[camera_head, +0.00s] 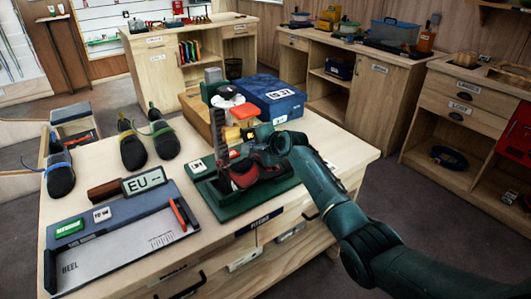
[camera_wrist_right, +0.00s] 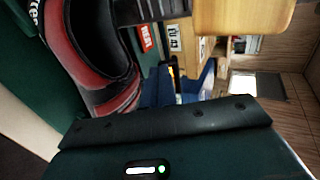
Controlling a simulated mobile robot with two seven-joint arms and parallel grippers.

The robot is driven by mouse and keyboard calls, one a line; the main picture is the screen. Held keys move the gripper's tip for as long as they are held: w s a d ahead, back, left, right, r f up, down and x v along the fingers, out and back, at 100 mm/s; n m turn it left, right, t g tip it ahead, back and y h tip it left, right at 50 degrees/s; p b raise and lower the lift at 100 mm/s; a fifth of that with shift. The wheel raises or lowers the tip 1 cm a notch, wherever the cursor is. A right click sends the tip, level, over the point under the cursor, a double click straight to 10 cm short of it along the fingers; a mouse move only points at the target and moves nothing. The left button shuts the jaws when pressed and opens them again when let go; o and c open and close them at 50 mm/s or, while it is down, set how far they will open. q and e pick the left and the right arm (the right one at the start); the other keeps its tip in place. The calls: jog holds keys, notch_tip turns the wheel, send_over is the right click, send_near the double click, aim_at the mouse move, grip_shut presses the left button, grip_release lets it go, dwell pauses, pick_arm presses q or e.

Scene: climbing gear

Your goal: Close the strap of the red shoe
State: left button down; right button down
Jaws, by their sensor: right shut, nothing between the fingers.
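The red shoe (camera_head: 243,178) sits on a dark green stand on the near table, its black opening facing up. Its red and black side also shows at the left of the right wrist view (camera_wrist_right: 85,62). A dark ribbed strip (camera_wrist_right: 150,10) runs above the shoe opening there; I cannot tell whether it is the strap. My right gripper (camera_head: 246,134) is shut and empty, just above and behind the shoe, with my wrist partly covering the area. Whether it touches the strap is hidden. My left gripper is not in view.
A blue box (camera_head: 272,96) stands behind. Dark shoes (camera_head: 131,148) and a grey measuring tray (camera_head: 130,236) with an EU sign occupy the table's left.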

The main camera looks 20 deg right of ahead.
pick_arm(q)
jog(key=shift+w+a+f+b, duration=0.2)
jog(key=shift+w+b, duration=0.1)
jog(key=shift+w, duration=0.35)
pick_arm(e)
jog(key=shift+x, duration=1.1)
jog(key=shift+f, duration=0.2)
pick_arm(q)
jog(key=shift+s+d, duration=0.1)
pick_arm(e)
jog(key=shift+s+d+r+p, duration=0.15)
jog(key=shift+s+p, duration=0.2)
jog(key=shift+p, duration=0.3)
jog(key=shift+s+d+f+p, duration=0.2)
jog(key=shift+s+p, duration=0.2)
jog(key=shift+p, duration=0.2)
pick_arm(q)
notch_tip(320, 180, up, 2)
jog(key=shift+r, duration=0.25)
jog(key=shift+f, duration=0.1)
